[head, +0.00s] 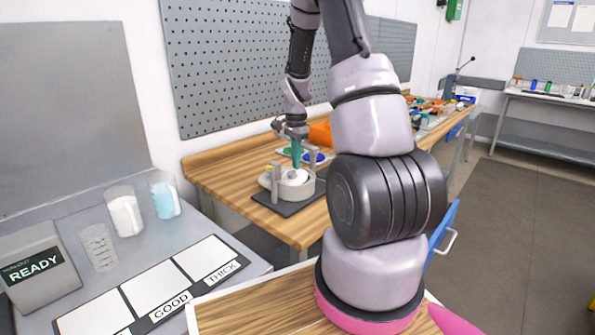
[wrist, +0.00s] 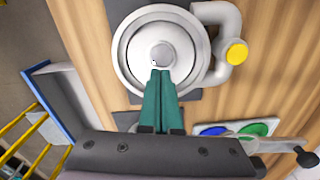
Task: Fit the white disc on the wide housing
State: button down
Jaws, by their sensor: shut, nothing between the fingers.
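The wide housing (head: 270,184) is a round, pale grey body on a dark base plate on the wooden bench. It also shows in the wrist view (wrist: 121,55), with a curved side pipe (wrist: 228,18). The white disc (head: 294,177) lies inside the housing's rim; in the wrist view (wrist: 138,50) it looks roughly centred, with a grey hub (wrist: 163,56) in its middle. I cannot tell whether it sits fully down. My gripper (head: 296,166) has teal fingers, shut and empty, pointing down over the disc. In the wrist view the fingertips (wrist: 161,72) are at the hub's near edge; contact is unclear.
A yellow cap (wrist: 236,53) tops the side pipe. Green (head: 291,151) and blue (head: 315,157) discs lie behind the housing, near an orange bin (head: 320,134). A grey table at left holds cups (head: 124,215) and a READY box (head: 35,265).

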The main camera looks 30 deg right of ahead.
aim_at(297, 174)
notch_tip(297, 174, up, 5)
jog(key=d, duration=0.2)
jog(key=f, duration=0.6)
jog(key=w+f, duration=0.1)
jog(key=f, duration=0.2)
jog(key=shift+f, duration=0.25)
jog(key=shift+s+a, duration=0.3)
jog(key=shift+a, duration=0.55)
jog(key=shift+a, duration=0.1)
jog(key=r, duration=0.9)
jog(key=shift+w+d, duration=0.1)
jog(key=shift+d, duration=0.15)
jog(key=shift+d+r, duration=0.15)
jog(key=shift+r, duration=0.4)
